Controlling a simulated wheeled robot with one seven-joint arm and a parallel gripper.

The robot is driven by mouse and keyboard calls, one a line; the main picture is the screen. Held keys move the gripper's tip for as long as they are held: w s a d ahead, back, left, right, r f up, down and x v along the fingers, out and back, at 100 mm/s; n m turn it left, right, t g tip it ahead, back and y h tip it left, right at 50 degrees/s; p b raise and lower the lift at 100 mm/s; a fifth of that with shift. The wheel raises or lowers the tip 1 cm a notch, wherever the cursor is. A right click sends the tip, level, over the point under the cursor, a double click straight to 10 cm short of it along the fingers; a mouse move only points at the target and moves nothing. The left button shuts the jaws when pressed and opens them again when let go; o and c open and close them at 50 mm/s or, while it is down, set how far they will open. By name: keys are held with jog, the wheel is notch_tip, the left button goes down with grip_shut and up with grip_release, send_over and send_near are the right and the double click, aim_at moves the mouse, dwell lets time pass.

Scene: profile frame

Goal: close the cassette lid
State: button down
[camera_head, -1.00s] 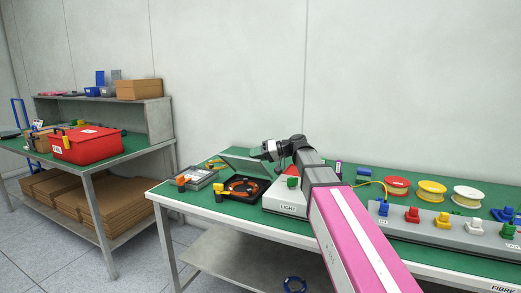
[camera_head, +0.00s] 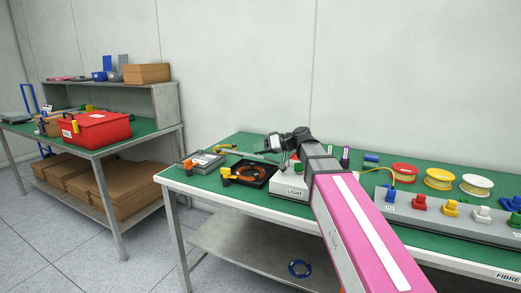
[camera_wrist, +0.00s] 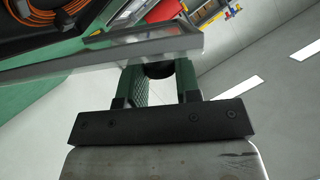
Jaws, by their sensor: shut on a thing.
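The black cassette (camera_head: 252,180), with an orange-brown coil inside, lies on the green bench top. Its pale, clear lid (camera_head: 250,155) is raised above the tray and looks nearly edge-on in the head view. In the wrist view, the lid's grey frame (camera_wrist: 110,52) crosses in front of my fingers, with the orange coil (camera_wrist: 55,28) beyond it. My gripper (camera_head: 267,149) is at the lid's right end. In the wrist view my gripper (camera_wrist: 160,75) has its green fingers on either side of a dark piece at the lid's edge. The lid's hinge is not clear.
A grey case (camera_head: 202,161) lies left of the cassette. The white LIGHT box (camera_head: 291,186) stands close on the right, below my arm. Coloured spools (camera_head: 438,179) are further right.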

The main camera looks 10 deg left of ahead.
jog(key=c, duration=0.8)
grip_release()
jog(key=shift+d, duration=0.1)
jog(key=shift+v, duration=3.7)
jog(key=shift+c, duration=0.4)
